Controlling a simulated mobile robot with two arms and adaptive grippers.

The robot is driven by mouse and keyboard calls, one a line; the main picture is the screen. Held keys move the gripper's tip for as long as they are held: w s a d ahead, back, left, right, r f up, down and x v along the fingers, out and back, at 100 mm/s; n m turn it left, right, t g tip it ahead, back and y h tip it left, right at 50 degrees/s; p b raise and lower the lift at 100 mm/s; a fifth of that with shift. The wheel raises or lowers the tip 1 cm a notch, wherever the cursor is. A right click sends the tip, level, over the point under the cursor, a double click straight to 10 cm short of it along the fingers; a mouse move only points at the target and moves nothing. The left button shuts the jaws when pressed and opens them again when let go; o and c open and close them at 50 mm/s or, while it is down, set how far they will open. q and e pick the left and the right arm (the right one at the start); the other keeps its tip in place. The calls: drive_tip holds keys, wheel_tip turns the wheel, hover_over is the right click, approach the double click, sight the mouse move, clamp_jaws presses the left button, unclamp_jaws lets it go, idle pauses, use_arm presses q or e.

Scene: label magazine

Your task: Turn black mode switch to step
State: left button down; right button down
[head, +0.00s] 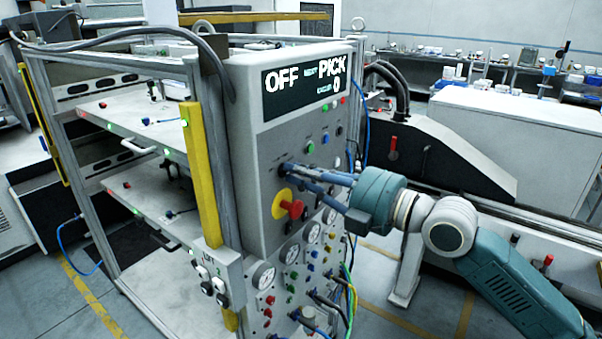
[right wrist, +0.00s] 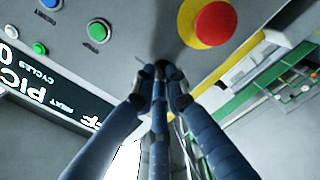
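The black mode switch (right wrist: 168,70) is a small dark knob on the grey control panel (head: 262,226), mostly hidden by my fingers. My right gripper (head: 286,170) reaches the panel from the right. In the right wrist view its blue fingers (right wrist: 162,80) converge around the knob and appear closed on it. The knob's pointer direction cannot be made out. The display (head: 304,85) above reads OFF on the left and NEXT PICK, with CYCLES 0, on the right. My left gripper is not in view.
A red emergency button on a yellow base (head: 283,204) sits just below the switch and also shows in the right wrist view (right wrist: 212,26). Gauges (head: 263,275) and cables fill the lower panel. Shelves (head: 135,120) stand left.

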idle(0.4)
drive_tip(key=m+p, duration=0.1)
drive_tip(key=m, duration=0.5)
drive_tip(key=m+p, duration=0.1)
drive_tip(key=m, duration=0.4)
drive_tip(key=m+p, duration=0.2)
drive_tip(key=m, duration=0.4)
drive_tip(key=shift+f+m, duration=0.25)
drive_tip(key=shift+m, duration=0.05)
idle(0.5)
drive_tip(key=c, duration=1.8)
unclamp_jaws()
drive_tip(key=shift+o, duration=0.2)
drive_tip(key=shift+d, duration=0.1)
drive_tip(key=v, duration=1.2)
